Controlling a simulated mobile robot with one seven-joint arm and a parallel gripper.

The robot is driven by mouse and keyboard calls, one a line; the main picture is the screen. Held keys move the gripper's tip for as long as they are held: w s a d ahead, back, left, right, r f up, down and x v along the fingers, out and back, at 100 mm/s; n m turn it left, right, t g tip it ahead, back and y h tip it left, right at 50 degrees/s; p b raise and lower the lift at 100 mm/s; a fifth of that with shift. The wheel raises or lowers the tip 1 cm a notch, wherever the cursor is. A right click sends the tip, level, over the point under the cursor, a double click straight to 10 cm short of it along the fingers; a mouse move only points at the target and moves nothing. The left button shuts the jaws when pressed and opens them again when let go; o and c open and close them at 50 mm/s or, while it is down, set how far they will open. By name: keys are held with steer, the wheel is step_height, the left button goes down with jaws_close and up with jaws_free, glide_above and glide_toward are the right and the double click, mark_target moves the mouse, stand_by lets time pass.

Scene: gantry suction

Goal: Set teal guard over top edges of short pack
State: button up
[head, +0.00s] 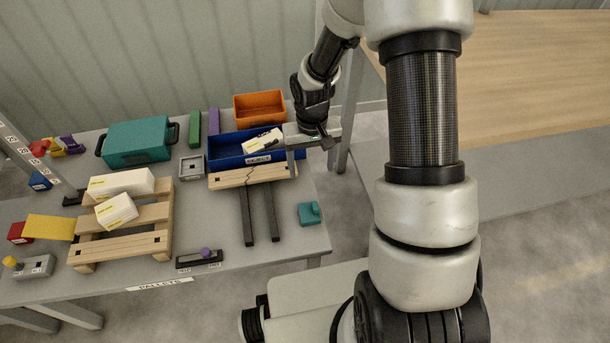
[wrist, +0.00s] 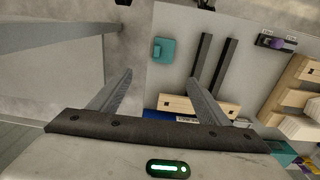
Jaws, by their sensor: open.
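The small teal guard (head: 309,213) lies on the table near its right front corner. It also shows in the wrist view (wrist: 164,50), beyond my fingertips. White packs with yellow labels sit on the wooden pallet (head: 120,245): a longer one (head: 122,183) at the back and a shorter one (head: 116,211), set at an angle, in front. Nothing teal sits on either pack. My gripper (head: 308,148) is open and empty above the table's right edge, beside the blue reject bin. In the wrist view its fingers (wrist: 160,78) are spread, apart from the guard.
The blue bin (head: 224,150) marked REJECT holds a tilted white pack (head: 262,141). A cracked board (head: 235,181) and two dark bars (head: 247,218) lie before it. An orange bin (head: 260,107) and a teal case (head: 137,141) stand behind. The table around the guard is clear.

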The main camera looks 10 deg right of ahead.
steer(key=b, duration=0.3)
glide_above(309, 212)
steer(key=f, duration=1.4)
steer(key=shift+w+f, duration=0.2)
steer(key=shift+w, duration=0.1)
steer(key=f, duration=0.1)
steer(key=f+b, duration=0.1)
steer(key=f, duration=0.1)
steer(key=f+b, duration=0.1)
steer(key=shift+s+f, duration=0.3)
steer(key=shift+f, duration=0.35)
steer(key=shift+c, duration=0.4)
steer(key=c, duration=1.1)
